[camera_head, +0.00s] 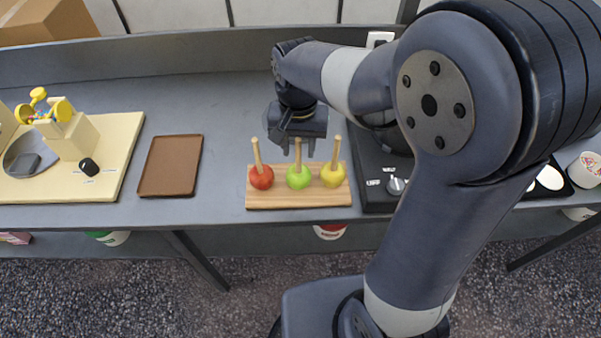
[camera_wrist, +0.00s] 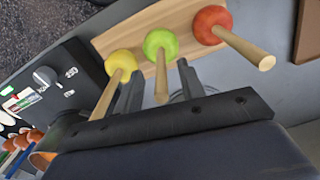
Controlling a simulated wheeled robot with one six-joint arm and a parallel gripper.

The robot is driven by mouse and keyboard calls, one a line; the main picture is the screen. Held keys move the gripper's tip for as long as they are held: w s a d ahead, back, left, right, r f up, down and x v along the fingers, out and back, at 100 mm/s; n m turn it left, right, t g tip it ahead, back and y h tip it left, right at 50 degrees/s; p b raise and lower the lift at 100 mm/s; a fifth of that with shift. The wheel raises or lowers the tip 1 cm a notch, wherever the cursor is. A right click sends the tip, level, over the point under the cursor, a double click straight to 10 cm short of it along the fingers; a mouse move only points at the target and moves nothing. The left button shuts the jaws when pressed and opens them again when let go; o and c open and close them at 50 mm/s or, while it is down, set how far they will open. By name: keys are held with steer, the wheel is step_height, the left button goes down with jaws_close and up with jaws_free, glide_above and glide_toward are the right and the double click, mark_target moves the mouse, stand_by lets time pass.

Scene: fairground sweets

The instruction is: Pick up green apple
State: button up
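The green apple (camera_head: 299,177) stands on a wooden board (camera_head: 290,202) between a red apple (camera_head: 261,177) and a yellow apple (camera_head: 333,175). Each apple has a wooden stick pointing up. My gripper (camera_head: 298,150) is above and just behind the green apple, near the top of its stick. In the wrist view, the green apple (camera_wrist: 161,43) is in the middle, with its stick reaching toward the space between my two fingers (camera_wrist: 160,88). The fingers are apart, and nothing is visibly held.
A brown tray (camera_head: 170,166) lies left of the board, with bare counter between them. A cream machine base (camera_head: 110,140) stands further left. A dark appliance with a knob (camera_head: 396,186) stands close to the board's right. The counter's front edge is near the board.

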mark_target(298, 171)
steer(key=shift+w+f, duration=0.25)
steer(key=shift+f, duration=0.95)
steer(key=shift+s+f, duration=0.1)
steer(key=shift+f, duration=0.2)
steer(key=shift+c, duration=0.4)
jaws_close()
